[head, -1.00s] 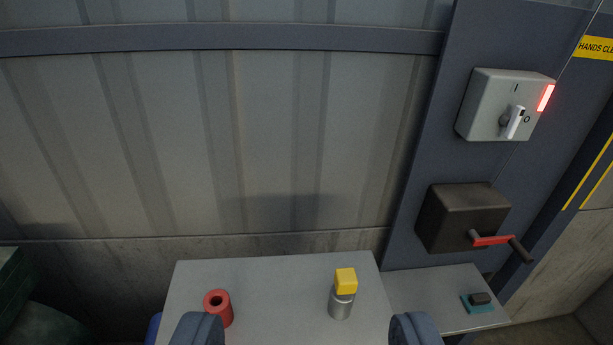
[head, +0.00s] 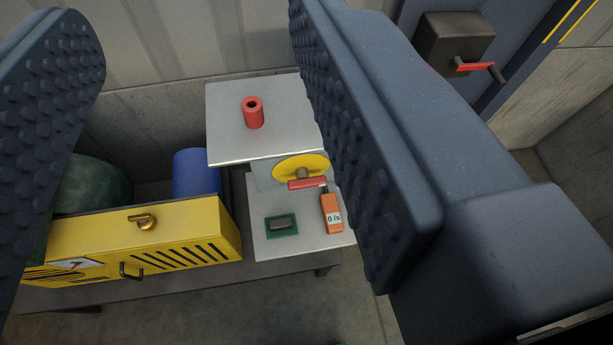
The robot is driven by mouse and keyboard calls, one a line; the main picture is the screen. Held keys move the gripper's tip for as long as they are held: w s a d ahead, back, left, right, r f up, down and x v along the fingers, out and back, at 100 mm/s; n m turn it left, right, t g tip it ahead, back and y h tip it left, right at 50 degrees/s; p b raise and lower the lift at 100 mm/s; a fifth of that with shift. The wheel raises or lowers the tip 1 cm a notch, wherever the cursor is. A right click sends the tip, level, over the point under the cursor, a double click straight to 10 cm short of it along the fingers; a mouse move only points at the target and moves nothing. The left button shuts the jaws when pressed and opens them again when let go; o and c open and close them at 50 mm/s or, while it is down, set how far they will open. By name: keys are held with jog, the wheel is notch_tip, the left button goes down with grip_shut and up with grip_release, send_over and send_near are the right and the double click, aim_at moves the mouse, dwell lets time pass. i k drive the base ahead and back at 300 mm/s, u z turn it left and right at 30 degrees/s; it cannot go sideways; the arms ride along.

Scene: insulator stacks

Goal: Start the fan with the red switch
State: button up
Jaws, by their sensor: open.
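A red bar handle (head: 307,184) sits across a round yellow plate (head: 288,168) on the front of the bench step, right of centre. It looks like a rotary switch. A second red handle (head: 476,67) is on a dark wall box (head: 452,40) at the upper right, beyond my right finger. My gripper (head: 190,30) is open and empty. Its two dark studded fingers frame the view, and the right one hides part of the bench. I cannot make out a fan. A yellow box with black slots (head: 190,240) stands at lower left.
A red cylinder (head: 253,113) stands on the upper grey shelf (head: 225,100). The lower shelf (head: 290,247) holds an orange meter (head: 331,212) and a small green-based block (head: 282,224). A blue cylinder (head: 195,172) and a dark green rounded thing (head: 92,187) are behind the yellow box.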

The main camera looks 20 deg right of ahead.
aim_at(304, 181)
jog(key=u, duration=0.9)
jog(key=k, duration=0.9)
jog(key=z, duration=0.4)
jog(key=i, duration=0.5)
jog(key=u, duration=0.05)
